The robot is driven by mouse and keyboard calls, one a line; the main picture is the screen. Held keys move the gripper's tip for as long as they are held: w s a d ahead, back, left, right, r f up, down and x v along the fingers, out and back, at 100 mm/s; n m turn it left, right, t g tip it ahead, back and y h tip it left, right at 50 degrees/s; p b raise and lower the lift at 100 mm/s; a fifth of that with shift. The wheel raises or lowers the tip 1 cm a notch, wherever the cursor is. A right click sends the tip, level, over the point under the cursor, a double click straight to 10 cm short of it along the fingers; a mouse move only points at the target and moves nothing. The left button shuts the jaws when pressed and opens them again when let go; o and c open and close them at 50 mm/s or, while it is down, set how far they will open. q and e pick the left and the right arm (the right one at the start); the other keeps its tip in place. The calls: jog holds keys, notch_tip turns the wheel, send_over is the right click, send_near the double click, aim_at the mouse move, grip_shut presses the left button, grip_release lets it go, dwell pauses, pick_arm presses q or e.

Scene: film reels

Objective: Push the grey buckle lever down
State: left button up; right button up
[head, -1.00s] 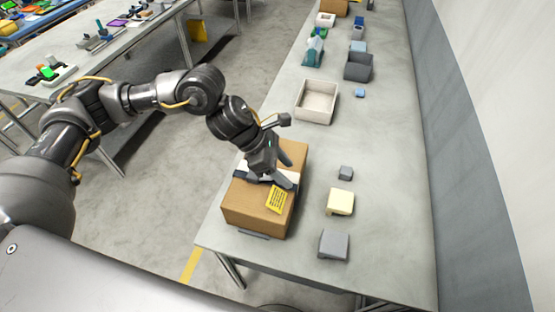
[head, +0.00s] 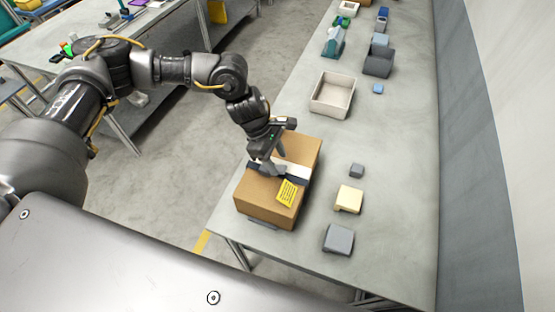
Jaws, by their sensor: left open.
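A brown cardboard box (head: 265,207) stands on the near left part of the grey table, with a dark strap (head: 295,182) across its top. My left gripper (head: 272,168) is over the box top, at the strap, with its fingers pointing down and apart. I cannot clearly make out the grey buckle lever; the gripper covers that part of the strap. I cannot tell whether the fingers touch the strap or the box. My right gripper is not in view.
A yellow label (head: 287,193) is on the box. To its right lie a small grey block (head: 356,170), a cream block (head: 348,199) and a grey block (head: 338,239). An open beige bin (head: 331,96) stands farther back. The table between is clear.

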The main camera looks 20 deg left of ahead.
aim_at(284, 168)
pick_arm(q)
jog(key=shift+p+x, duration=0.45)
jog(key=shift+x, duration=1.2)
jog(key=shift+a, duration=0.1)
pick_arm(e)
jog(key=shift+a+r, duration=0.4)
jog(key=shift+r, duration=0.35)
